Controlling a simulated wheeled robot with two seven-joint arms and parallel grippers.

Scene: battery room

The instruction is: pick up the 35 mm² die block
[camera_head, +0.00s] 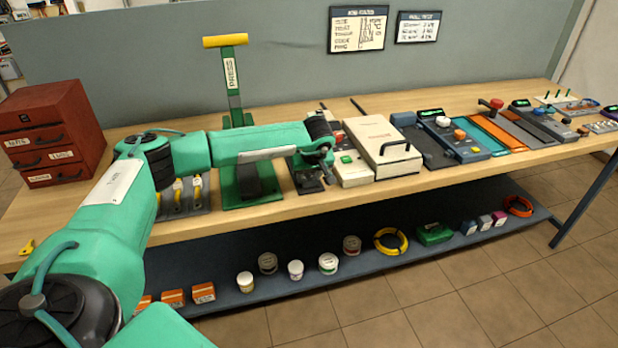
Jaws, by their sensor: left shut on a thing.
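My left arm reaches in from the left across the green press (231,80). Its gripper (327,174) points down at the bench, over a black die stand (305,184) between the press and a cream machine. The gripper is shut on a small dark die block, mostly hidden by the fingers and wrist. Its size mark cannot be read, and I cannot tell whether it is clear of the stand. My right gripper is not in view.
The cream case (383,148) with a black handle stands close right of the gripper. A red drawer cabinet (48,130) is at the left. Several tools and testers fill the bench to the right. The lower shelf (335,292) holds tubs, boxes and cable coils.

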